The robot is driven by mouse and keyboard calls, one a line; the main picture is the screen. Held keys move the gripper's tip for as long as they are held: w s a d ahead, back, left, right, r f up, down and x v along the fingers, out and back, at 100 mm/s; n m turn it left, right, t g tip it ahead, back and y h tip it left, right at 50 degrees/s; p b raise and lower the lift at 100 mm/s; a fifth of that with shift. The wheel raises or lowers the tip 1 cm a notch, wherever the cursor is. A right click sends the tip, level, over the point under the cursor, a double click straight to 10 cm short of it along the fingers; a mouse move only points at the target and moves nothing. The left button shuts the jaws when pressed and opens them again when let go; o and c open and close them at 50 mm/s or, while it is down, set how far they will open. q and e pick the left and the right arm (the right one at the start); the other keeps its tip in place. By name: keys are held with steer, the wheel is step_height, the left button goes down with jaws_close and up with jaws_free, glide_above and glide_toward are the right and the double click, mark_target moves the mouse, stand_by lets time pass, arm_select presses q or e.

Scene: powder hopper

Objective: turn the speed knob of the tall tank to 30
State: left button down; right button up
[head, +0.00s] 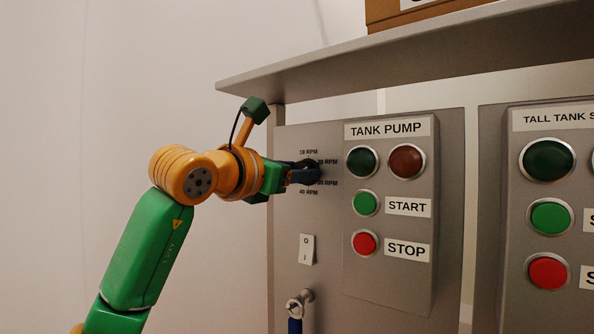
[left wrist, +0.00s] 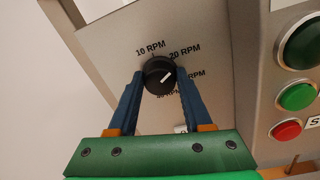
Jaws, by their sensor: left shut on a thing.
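The black round speed knob (left wrist: 158,70) is on a grey panel, ringed by printed marks from 10 RPM to 40 RPM. My left gripper (left wrist: 157,78) is shut on it, with one blue finger on each side. The knob's white pointer line slants up to the right, towards the side of the 20 and 30 RPM marks; its exact reading is hard to tell. The 30 and 40 RPM marks are partly hidden by a finger in the left wrist view. In the head view my left gripper (head: 303,175) covers most of the knob. My right gripper is not in view.
Right of the knob is a TANK PUMP box (head: 420,275) with lamps and START and STOP buttons. A rocker switch (head: 306,249) and a blue-handled valve (head: 298,303) are below. A shelf (head: 400,55) juts out above. A "TALL TANK" panel (head: 505,200) is farther right.

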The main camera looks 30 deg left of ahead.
arm_select(q)
steer(key=m+p, duration=0.3)
steer(key=m, duration=0.9)
steer(key=shift+d+f+h+p, duration=0.1)
steer(key=shift+f+h+p, duration=0.05)
steer(key=shift+h+p, duration=0.15)
stand_by(0.5)
steer(key=shift+c, duration=1.6)
jaws_free()
